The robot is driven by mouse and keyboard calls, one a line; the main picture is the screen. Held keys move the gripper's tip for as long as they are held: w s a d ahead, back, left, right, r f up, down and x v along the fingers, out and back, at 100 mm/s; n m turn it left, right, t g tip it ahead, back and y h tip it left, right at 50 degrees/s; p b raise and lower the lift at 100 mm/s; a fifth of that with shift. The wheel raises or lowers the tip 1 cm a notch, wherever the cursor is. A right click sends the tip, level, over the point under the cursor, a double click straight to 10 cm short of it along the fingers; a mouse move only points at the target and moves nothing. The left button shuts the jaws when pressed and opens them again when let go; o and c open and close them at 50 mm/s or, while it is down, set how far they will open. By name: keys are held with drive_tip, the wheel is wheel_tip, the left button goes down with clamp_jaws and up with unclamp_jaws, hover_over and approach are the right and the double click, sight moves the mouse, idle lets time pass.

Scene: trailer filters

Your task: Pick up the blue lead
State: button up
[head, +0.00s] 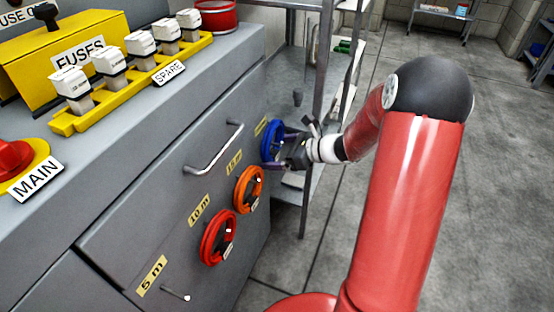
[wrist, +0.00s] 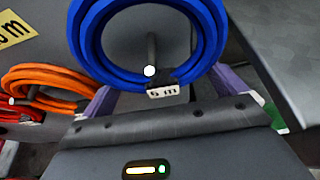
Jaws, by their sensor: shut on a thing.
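The blue lead (head: 267,141) is a coil at the right end of the grey cabinet's front, beside a small yellow label. In the wrist view the blue lead (wrist: 86,40) fills the upper middle. A hook peg (wrist: 151,58) shows inside its loop. The exact contact is partly hidden.
An orange lead (head: 248,190) and a red lead (head: 218,238) hang close by, lower left of the blue one. An empty hook (head: 176,293) is by the "5 m" label. A drawer handle (head: 213,150) juts out. A metal shelf (head: 319,70) stands just behind my gripper. Floor at right is clear.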

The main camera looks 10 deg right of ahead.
drive_tip(key=r, duration=0.2)
drive_tip(key=shift+s+d+r, duration=0.25)
drive_tip(key=shift+d+r, duration=0.15)
drive_tip(key=s+d, duration=1.1)
drive_tip(key=d, duration=0.4)
drive_tip(key=shift+b, duration=0.4)
